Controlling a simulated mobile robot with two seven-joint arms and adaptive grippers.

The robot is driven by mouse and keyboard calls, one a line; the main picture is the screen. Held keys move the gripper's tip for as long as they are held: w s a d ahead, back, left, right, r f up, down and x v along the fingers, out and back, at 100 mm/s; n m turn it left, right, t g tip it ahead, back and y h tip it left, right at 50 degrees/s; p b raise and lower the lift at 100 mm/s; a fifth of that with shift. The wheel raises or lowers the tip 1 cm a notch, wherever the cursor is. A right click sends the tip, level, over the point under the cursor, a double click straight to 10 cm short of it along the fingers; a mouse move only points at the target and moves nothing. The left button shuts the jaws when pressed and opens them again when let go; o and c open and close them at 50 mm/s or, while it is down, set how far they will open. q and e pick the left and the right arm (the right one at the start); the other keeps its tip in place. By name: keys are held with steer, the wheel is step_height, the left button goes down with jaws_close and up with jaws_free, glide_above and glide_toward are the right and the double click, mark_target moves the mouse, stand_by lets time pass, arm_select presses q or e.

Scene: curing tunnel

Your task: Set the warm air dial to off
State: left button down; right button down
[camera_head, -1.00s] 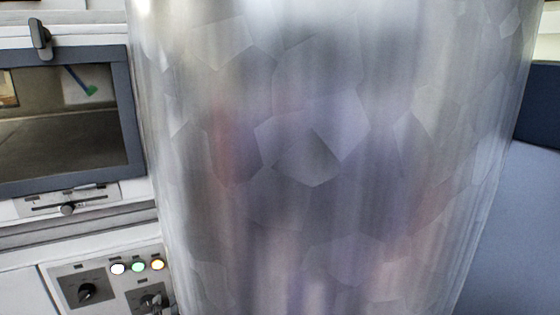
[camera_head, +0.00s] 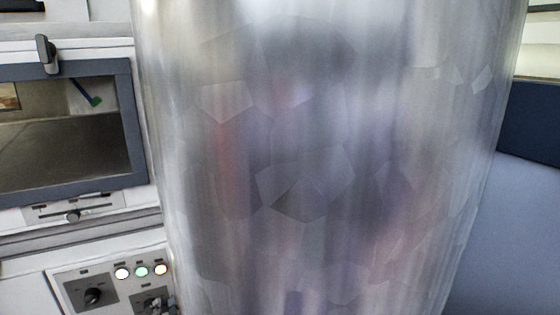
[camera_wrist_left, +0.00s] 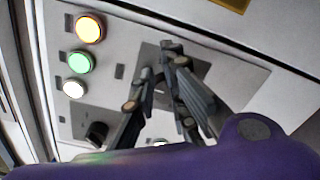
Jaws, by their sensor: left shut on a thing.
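A control panel in the lower left of the head view has two dials on dark plates. The left dial (camera_head: 93,296) is black and stands free; it also shows in the left wrist view (camera_wrist_left: 97,135). The right dial's plate (camera_head: 139,296) is partly covered by my left gripper, and it shows in the left wrist view (camera_wrist_left: 197,68). My left gripper (camera_wrist_left: 168,70) is shut on that right dial, whose knob is mostly hidden between the fingertips. The labels are too small to read, so I cannot tell which dial is warm air. My right gripper is not in view.
Three lit round lamps (camera_head: 141,271) sit above the right dial. A slider (camera_head: 73,216) lies below a dark-framed window (camera_head: 70,130). A large shiny cylinder close to the camera blocks most of the head view; I cannot tell whether it is mine.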

arm_select(q)
steer(key=shift+w+a+r, duration=0.2)
steer(key=shift+a+r, duration=0.15)
steer(key=shift+r, duration=0.2)
steer(key=shift+w+a+r, duration=0.15)
steer(key=shift+a+r, duration=0.2)
steer(key=shift+r, duration=0.2)
steer(key=shift+d+r+p, duration=0.15)
steer(key=shift+r+p, duration=0.1)
steer(key=shift+p, duration=0.05)
steer(key=f+p+v, duration=0.1)
steer(key=v, duration=0.5)
steer(key=shift+d+p, duration=0.3)
steer(key=shift+f, duration=0.15)
